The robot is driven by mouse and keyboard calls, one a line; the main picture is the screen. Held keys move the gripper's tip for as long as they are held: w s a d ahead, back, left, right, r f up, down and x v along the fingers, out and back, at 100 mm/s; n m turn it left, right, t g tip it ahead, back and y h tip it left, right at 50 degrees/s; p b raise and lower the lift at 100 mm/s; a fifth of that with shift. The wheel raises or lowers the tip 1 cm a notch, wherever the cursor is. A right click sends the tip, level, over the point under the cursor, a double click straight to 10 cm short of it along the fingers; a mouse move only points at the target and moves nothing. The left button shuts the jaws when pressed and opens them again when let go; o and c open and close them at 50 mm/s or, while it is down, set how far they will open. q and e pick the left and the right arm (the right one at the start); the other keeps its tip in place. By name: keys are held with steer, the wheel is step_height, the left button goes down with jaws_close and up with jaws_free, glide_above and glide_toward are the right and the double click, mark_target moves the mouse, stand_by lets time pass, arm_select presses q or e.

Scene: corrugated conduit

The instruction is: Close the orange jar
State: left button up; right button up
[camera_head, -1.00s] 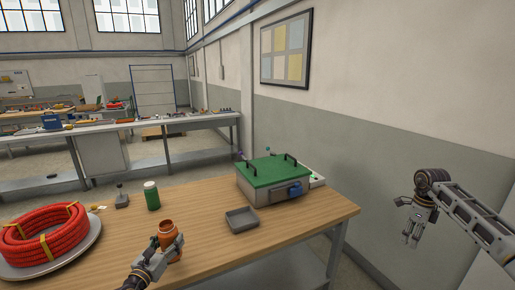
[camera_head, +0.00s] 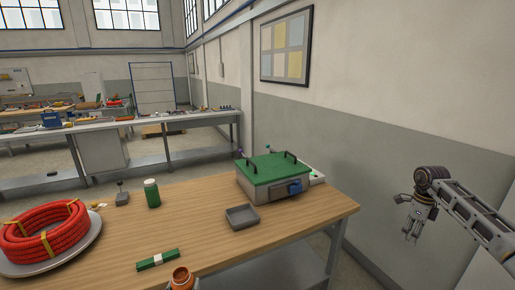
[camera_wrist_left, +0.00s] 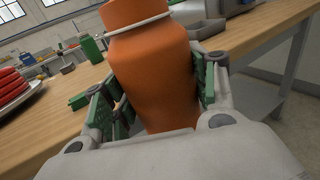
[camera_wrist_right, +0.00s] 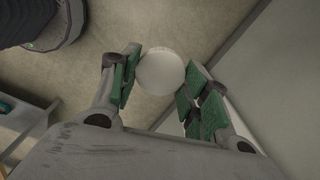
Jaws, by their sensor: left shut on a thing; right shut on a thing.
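The orange jar (camera_head: 181,280) shows at the bottom edge of the head view, with its open mouth up and no lid on it. In the left wrist view the orange jar (camera_wrist_left: 152,75), with a pale ring around its neck, stands between the fingers of my left gripper (camera_wrist_left: 160,95), which is shut on it. Its top is cut off there. My right gripper (camera_head: 412,232) hangs in the air at the right, beyond the table, fingers down. In the right wrist view a round white lid (camera_wrist_right: 161,71) is held between the fingers of my right gripper (camera_wrist_right: 161,80).
On the wooden table (camera_head: 215,265) are a red conduit coil (camera_head: 45,240) on a plate, a green bottle (camera_head: 152,194), a small grey tray (camera_head: 242,217), a green-lidded box (camera_head: 265,172) and a green bar (camera_head: 157,260). A wall (camera_head: 400,150) stands behind my right gripper.

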arm_select(q)
steer(key=shift+s+d+f, duration=0.3)
steer(key=shift+s, duration=0.15)
steer(key=shift+s+d+f, duration=0.25)
steer(key=shift+s+d, duration=0.05)
steer(key=shift+s, duration=0.15)
steer(key=shift+r, duration=0.1)
steer(key=shift+w, duration=0.1)
arm_select(e)
steer(key=s+a+f+n, duration=0.2)
steer(key=s+a+n, duration=0.1)
steer(key=a+n, duration=0.6)
steer(key=s+a+f+n, duration=0.1)
steer(key=s+a+n, duration=0.2)
steer(key=a+n, duration=0.6)
steer(key=s+a+f+n, duration=0.2)
steer(key=a+n, duration=0.7)
steer(key=a, duration=0.5)
steer(key=shift+s+a+f+n, duration=0.35)
steer(key=shift+s+n, duration=0.05)
steer(key=shift+s, duration=0.1)
